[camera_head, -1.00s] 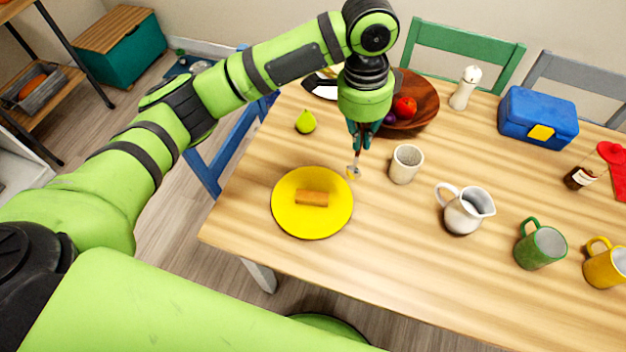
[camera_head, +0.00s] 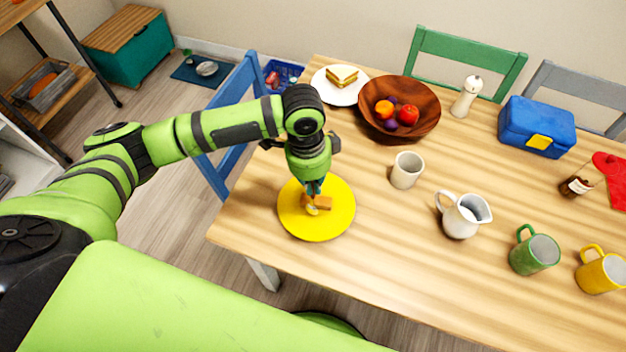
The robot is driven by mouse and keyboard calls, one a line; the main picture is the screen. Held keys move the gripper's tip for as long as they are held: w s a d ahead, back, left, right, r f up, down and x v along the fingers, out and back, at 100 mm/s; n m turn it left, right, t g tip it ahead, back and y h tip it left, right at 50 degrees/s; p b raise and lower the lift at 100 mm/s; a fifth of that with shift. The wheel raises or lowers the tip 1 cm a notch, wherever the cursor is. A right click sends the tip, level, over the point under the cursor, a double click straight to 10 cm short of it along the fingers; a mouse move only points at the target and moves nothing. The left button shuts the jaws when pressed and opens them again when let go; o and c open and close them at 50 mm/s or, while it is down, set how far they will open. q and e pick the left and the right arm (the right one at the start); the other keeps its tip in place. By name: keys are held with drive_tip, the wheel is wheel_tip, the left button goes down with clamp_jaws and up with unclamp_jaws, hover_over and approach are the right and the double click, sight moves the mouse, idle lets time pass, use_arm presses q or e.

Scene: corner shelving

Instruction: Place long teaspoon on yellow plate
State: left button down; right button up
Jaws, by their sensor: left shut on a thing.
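The yellow plate (camera_head: 334,222) lies on the wooden table near its left edge. A brown block-like food item (camera_head: 325,203) lies on it, partly hidden. My left gripper (camera_head: 314,189) points down over the plate and is shut on the teaspoon (camera_head: 312,210). Only the spoon's lower end shows below the fingers, in front of the food item. I cannot tell whether the spoon touches the plate. My right gripper is not in view.
A beige cup (camera_head: 406,170) and a white jug (camera_head: 461,216) stand right of the plate. A wooden fruit bowl (camera_head: 429,122) and a sandwich plate (camera_head: 325,92) are behind. Green (camera_head: 534,252) and yellow (camera_head: 603,272) mugs stand at the right. The table's front middle is clear.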

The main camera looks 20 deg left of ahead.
use_arm(q)
drive_tip(key=shift+f, duration=0.15)
drive_tip(key=c, duration=1.4)
unclamp_jaws()
wheel_tip(320, 180, up, 12)
drive_tip(key=b, duration=0.1)
drive_tip(key=shift+a+r+b, duration=0.2)
drive_tip(key=shift+a+b, duration=0.1)
drive_tip(key=shift+a, duration=0.15)
drive_tip(key=shift+f, duration=0.1)
